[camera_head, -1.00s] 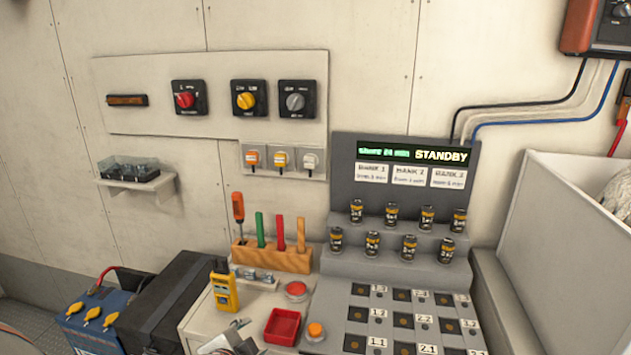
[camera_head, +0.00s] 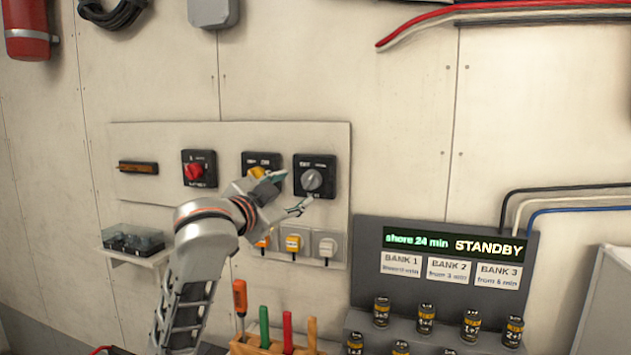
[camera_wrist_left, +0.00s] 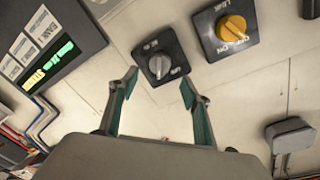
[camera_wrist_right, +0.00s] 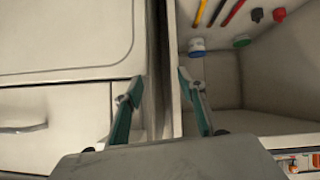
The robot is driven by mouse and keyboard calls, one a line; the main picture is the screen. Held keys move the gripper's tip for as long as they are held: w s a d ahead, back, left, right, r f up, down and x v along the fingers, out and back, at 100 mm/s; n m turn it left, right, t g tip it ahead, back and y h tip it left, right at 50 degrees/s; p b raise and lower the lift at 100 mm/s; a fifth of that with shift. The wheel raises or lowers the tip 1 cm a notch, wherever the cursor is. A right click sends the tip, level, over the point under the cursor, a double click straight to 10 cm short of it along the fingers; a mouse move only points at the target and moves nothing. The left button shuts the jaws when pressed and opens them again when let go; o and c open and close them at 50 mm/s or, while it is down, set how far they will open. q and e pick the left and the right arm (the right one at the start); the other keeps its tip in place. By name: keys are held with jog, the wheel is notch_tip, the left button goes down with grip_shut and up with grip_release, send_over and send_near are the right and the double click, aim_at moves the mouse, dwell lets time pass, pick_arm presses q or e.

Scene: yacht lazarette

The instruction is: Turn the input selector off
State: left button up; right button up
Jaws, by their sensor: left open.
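A grey rotary knob (camera_head: 312,180) on a black plate is the rightmost of three on the wall panel; its small labels are too blurred to read. A yellow knob (camera_head: 255,173) and a red knob (camera_head: 194,173) sit to its left. My left gripper (camera_head: 290,192) is open and empty just in front of the grey knob, partly covering the yellow one. In the left wrist view the grey knob (camera_wrist_left: 159,66) lies between and beyond the parted fingertips (camera_wrist_left: 159,86), with the yellow knob (camera_wrist_left: 233,27) to its right. My right gripper (camera_wrist_right: 157,86) is open and empty, away from the panel.
A display box (camera_head: 450,250) reads STANDBY at the right. A small shelf (camera_head: 140,254) with a clear-covered box is at the left, and a wooden tool rack (camera_head: 262,346) stands below.

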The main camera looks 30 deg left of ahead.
aim_at(308, 182)
pick_arm(q)
jog(key=shift+w+a, duration=0.15)
jog(key=shift+w, duration=1.1)
jog(key=w, duration=0.3)
jog(key=shift+w+a, duration=0.25)
jog(key=shift+w, duration=0.7)
jog(key=c, duration=0.9)
jog(key=shift+c, duration=1)
pick_arm(e)
jog(key=s+f, duration=0.1)
jog(key=s, duration=0.1)
jog(key=shift+s+d+f+g, duration=0.15)
jog(key=shift+s+f+g, duration=0.15)
jog(key=shift+s+f, duration=0.1)
